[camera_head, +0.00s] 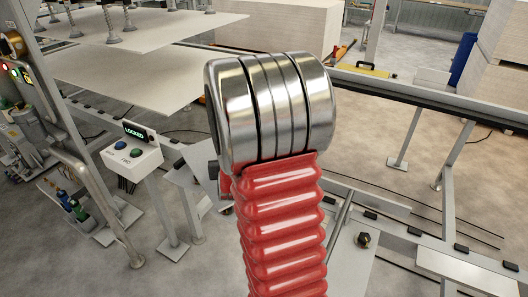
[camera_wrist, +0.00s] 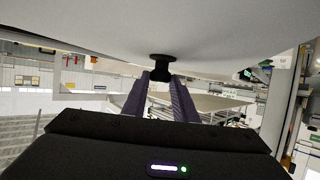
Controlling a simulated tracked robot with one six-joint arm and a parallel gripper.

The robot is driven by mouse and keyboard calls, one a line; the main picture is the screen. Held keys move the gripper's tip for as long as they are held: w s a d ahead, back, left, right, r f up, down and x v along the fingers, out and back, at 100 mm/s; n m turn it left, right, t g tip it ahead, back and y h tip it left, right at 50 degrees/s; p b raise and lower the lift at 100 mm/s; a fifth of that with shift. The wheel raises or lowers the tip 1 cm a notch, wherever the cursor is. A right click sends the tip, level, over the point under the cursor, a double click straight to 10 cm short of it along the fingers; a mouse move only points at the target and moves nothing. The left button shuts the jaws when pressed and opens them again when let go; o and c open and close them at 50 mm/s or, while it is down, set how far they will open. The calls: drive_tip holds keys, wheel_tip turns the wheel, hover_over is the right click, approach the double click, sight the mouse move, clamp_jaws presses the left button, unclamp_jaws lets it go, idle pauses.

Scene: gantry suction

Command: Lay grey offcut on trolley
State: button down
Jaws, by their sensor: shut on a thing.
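In the wrist view, my gripper (camera_wrist: 161,78) has its two dark fingers closed around a black knob (camera_wrist: 158,64). The knob joins a broad pale grey sheet, which I take for the grey offcut (camera_wrist: 225,35); it fills the top of the view. In the head view, my own arm hides the gripper. A tilted grey panel (camera_head: 190,165) shows left of the arm; I cannot tell whether it is the offcut. I cannot clearly pick out the trolley.
A control post (camera_head: 133,155) with a lit "LOCKED" display stands at left. Large pale sheets (camera_head: 130,75) lie behind it, under suction cups. A long metal rail (camera_head: 430,95) crosses at right. A grey panel (camera_head: 345,262) with a dark knob is at lower right.

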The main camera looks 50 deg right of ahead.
drive_tip(key=w+a+n+t+y, duration=0.1)
drive_tip(key=w+a+n+y, duration=0.2)
drive_tip(key=a, duration=1.3)
drive_tip(key=w+a+r+n+t+y, duration=0.1)
drive_tip(key=w+a+n+y, duration=0.3)
drive_tip(key=a, duration=1.3)
drive_tip(key=shift+w+a+n+t+y, duration=0.25)
drive_tip(key=shift+w+t+y, duration=0.2)
drive_tip(key=shift+y, duration=0.25)
drive_tip(key=shift+r, duration=0.1)
